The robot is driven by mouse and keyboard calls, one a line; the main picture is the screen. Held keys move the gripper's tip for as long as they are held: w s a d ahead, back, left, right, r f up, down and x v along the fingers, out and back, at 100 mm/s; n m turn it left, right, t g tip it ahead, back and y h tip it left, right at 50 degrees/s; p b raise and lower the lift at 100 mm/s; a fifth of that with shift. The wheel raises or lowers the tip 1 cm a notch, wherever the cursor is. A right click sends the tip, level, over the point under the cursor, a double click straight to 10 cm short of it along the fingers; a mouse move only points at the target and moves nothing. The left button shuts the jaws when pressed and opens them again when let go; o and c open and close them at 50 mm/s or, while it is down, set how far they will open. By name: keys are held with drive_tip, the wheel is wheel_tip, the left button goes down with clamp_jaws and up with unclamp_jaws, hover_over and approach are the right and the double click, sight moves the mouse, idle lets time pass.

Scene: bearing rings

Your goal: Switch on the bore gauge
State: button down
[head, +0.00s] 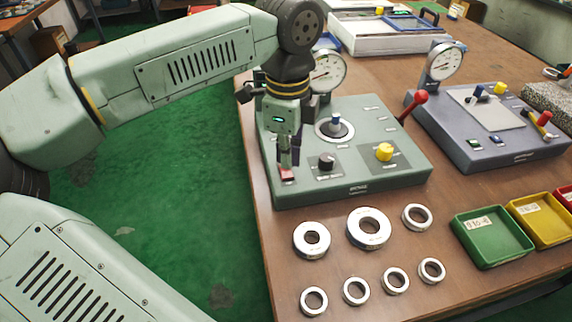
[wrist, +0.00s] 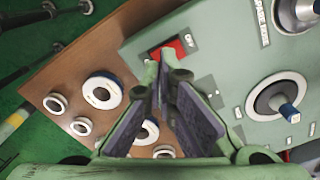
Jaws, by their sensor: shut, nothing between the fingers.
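A green gauge console (head: 350,185) with a round dial (head: 328,71) stands on the bench. Its red rocker switch (head: 287,174) is at the near left corner. In the wrist view the red switch (wrist: 176,48) sits in a dark frame beside a small label that seems to read OFF. My gripper (head: 288,168) is shut and empty, pointing down at the switch. In the wrist view its fingertips (wrist: 164,65) are close beside the switch and partly cover its area. I cannot tell whether they touch it.
The console also has a black knob (head: 326,161), a yellow knob (head: 384,152) and a red-tipped lever (head: 420,98). Several steel rings (head: 312,252) lie in front. A second, blue-grey gauge console (head: 480,155) stands right, with green (head: 490,255) and yellow bins (head: 545,240) nearer.

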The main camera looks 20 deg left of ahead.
sight(286, 175)
drive_tip(key=shift+r+p, duration=0.9)
drive_tip(key=shift+r, duration=1.3)
drive_tip(key=shift+f, duration=0.15)
